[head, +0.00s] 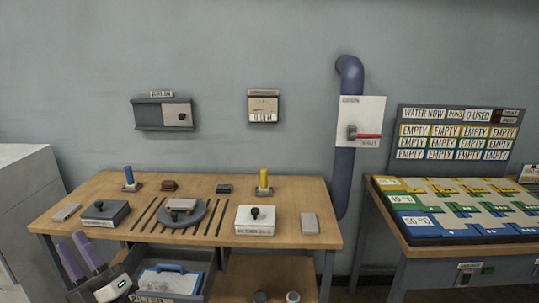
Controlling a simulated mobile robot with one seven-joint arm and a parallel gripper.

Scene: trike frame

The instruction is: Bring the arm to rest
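My gripper (71,243) is at the lower left of the head view, in front of the bench's left front edge. Its two purple-grey fingers point up and to the left, with a gap between them and nothing seen in it. A dark and white part of my arm (112,289) with a small green light shows beside it. The rest of the arm is out of the picture.
A wooden bench (130,182) carries a blue post (129,176), a yellow post (263,179), a round dark plate (182,213) and a white knobbed box (255,221). An open drawer (206,265) lies close right of my arm. A second table (440,250) stands right.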

